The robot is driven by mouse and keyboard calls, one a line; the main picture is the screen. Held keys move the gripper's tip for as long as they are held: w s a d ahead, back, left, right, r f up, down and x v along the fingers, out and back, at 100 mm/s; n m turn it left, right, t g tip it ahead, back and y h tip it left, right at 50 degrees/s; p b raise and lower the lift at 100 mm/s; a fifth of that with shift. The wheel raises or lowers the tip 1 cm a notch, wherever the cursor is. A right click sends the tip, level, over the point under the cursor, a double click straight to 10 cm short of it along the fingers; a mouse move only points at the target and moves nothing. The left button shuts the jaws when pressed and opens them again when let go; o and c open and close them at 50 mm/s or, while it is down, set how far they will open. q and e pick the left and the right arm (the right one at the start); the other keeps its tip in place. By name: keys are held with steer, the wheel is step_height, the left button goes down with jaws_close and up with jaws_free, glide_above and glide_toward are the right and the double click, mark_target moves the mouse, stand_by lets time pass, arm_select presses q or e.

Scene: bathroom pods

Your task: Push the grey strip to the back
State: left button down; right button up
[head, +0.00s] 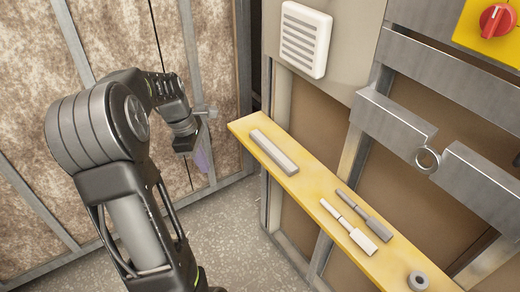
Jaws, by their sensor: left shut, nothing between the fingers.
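The grey strip (275,152) is a plain straight bar in the head view. It lies flat near the left end of the yellow shelf (318,190), lengthwise along it, with bare yellow on both sides. My left gripper (203,155) is left of the shelf's end, in front of the insulated wall. It is shut and empty, apart from the strip, and its fingers are small and hard to make out in the picture. My right gripper is not in view.
A white vent (302,39) is on the wall above. A metal rail (395,122) with a ring runs behind the shelf. The floor (235,225) beside the shelf is clear.

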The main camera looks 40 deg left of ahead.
arm_select(q)
steer(key=w+d+r+n+t+h, duration=0.1)
steer(key=w+d+r+n+t, duration=0.2)
steer(key=w+n+t, duration=0.2)
steer(key=shift+w+d+r+n+t, duration=0.3)
steer(key=shift+w+n+t, duration=0.1)
steer(key=shift+n+t, duration=0.7)
steer(key=shift+f, duration=0.1)
glide_toward(268, 155)
step_height(268, 155, down, 4)
steer(key=w, duration=0.1)
steer(key=w+d+p, duration=0.1)
steer(key=w, duration=0.1)
steer(key=shift+w, duration=0.1)
steer(key=shift+w+d, duration=0.15)
steer(key=shift+w, duration=0.3)
